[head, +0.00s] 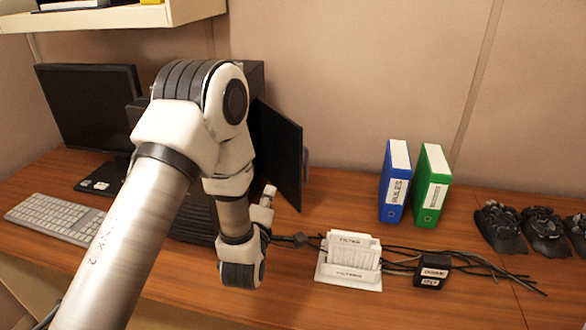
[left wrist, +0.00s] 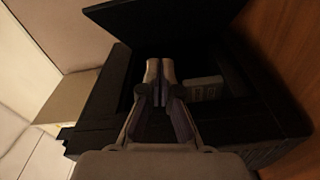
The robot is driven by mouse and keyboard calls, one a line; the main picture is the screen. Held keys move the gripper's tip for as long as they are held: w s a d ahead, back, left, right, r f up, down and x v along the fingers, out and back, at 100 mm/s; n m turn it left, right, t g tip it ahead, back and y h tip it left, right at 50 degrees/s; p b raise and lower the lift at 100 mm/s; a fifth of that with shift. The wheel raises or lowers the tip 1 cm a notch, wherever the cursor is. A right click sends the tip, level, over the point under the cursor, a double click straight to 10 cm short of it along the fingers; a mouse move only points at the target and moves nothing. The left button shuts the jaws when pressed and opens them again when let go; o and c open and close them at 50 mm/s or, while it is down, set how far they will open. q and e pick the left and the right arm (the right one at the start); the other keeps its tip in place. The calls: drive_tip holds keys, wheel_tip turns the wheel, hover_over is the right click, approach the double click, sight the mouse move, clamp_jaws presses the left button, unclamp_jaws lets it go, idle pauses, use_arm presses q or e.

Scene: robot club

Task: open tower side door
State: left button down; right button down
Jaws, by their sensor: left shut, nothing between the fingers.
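The black computer tower (head: 258,72) stands on the desk, mostly hidden behind my left arm. Its side door (head: 278,150) is a dark flat panel swung out to the right, with a small grey handle on its outer edge. In the left wrist view the door (left wrist: 165,20) stands out from the tower (left wrist: 100,140), and the dark inside shows. My left gripper (head: 268,192) is shut and empty, in front of the tower's open side. In the left wrist view its fingertips (left wrist: 160,72) are together before the opening. My right gripper is not in view.
A white card holder (head: 348,282), black cables and a small black box (head: 432,271) lie right of my wrist. Blue (head: 394,182) and green (head: 432,187) binders stand farther right. A monitor (head: 88,105) and keyboard (head: 55,217) are left. A pale block (left wrist: 204,88) shows inside the tower.

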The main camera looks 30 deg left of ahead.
use_arm(q)
drive_tip(key=s+n+h, duration=0.1)
drive_tip(key=s+n, duration=0.1)
drive_tip(key=p, duration=0.3)
approach(296, 164)
drive_tip(key=w+a, duration=0.2)
drive_tip(key=a, duration=0.2)
drive_tip(key=w+d, duration=0.2)
drive_tip(key=w, duration=0.1)
drive_tip(key=shift+w+r, duration=0.2)
drive_tip(key=shift+w+d, duration=0.2)
drive_tip(key=shift+w, duration=0.1)
drive_tip(key=shift+a+f, duration=0.1)
